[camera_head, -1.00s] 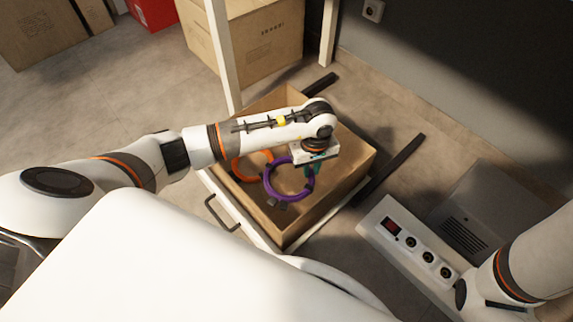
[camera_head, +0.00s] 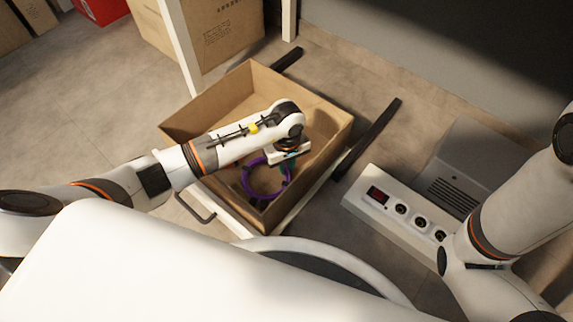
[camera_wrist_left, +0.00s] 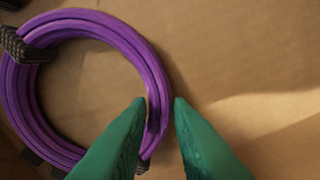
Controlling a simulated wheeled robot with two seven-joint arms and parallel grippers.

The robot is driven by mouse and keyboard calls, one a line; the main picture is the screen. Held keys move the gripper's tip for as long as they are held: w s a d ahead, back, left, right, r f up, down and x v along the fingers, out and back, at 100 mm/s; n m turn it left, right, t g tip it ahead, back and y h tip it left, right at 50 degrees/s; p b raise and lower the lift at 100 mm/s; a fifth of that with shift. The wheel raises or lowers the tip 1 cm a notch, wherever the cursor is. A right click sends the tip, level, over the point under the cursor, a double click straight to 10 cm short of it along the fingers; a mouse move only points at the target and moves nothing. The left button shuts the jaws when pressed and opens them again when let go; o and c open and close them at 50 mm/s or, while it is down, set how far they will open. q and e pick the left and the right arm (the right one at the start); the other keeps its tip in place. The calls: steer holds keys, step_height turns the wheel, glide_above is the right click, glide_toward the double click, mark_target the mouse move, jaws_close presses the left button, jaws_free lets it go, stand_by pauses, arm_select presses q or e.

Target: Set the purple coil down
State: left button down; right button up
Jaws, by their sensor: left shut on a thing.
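The purple coil (camera_head: 247,184) is a ring with dark ties, inside the near part of the open cardboard carton (camera_head: 327,112). My left gripper (camera_head: 291,169) reaches down into the carton and is shut on the coil's right side. In the left wrist view, the green fingers (camera_wrist_left: 159,101) stand on either side of the coil's strand (camera_wrist_left: 118,38), with brown cardboard below. I cannot tell whether the coil touches the carton floor. My right gripper is out of the picture; only part of my right arm shows.
The carton's walls stand around my left gripper. A white power strip (camera_head: 378,217) and a grey box (camera_head: 470,150) lie to the right. A dark bar (camera_head: 368,138) lies beside the carton. A closed carton (camera_head: 235,35) stands behind a white post (camera_head: 180,45).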

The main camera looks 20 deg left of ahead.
arm_select(q)
steer(key=shift+f, duration=0.15)
steer(key=c, duration=1.3)
jaws_free()
step_height(320, 180, up, 12)
steer(key=p, duration=0.9)
steer(key=shift+r, duration=0.2)
